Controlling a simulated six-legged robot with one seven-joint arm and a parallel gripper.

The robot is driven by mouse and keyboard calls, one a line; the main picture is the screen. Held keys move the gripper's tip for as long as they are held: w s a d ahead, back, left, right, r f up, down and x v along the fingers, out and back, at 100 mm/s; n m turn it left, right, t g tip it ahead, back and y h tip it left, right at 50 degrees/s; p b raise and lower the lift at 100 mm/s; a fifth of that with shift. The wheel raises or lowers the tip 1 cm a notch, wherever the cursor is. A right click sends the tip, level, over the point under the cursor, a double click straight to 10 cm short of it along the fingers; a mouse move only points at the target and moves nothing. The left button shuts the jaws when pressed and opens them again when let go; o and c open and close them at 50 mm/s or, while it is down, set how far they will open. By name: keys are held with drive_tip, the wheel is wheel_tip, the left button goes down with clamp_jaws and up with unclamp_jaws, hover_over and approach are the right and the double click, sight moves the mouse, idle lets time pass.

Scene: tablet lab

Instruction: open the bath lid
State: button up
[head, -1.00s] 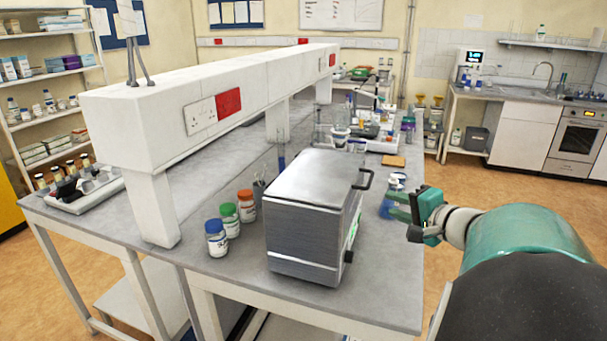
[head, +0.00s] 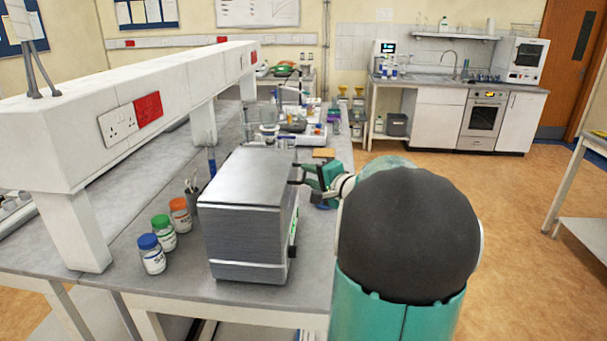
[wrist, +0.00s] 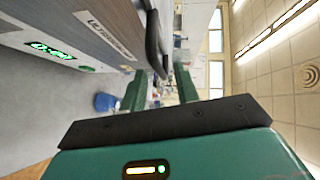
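The bath is a silver metal box (head: 240,238) on the grey bench, with its flat lid (head: 250,178) shut. A dark handle stands off the lid's right edge; it shows clearly in the wrist view (wrist: 153,42). In the wrist view the bath's side has a lit green display (wrist: 52,50). My gripper (head: 312,186) is beside the bath's right side, close to the handle. In the wrist view its green fingers (wrist: 162,88) are apart, with the handle's end showing in the gap between them. Whether they touch the handle cannot be told.
Jars with blue (head: 152,254), green (head: 163,233) and orange (head: 181,214) caps stand left of the bath. A white raised shelf (head: 120,105) runs along the bench. An orange-brown pad (head: 324,153) and lab ware lie behind. Open floor is to the right.

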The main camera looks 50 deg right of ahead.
drive_tip(key=shift+w+d+f, duration=0.1)
drive_tip(key=shift+w, duration=0.65)
drive_tip(key=shift+w+d+f, duration=0.1)
drive_tip(key=shift+w, duration=0.6)
clamp_jaws()
drive_tip(key=shift+r, duration=0.1)
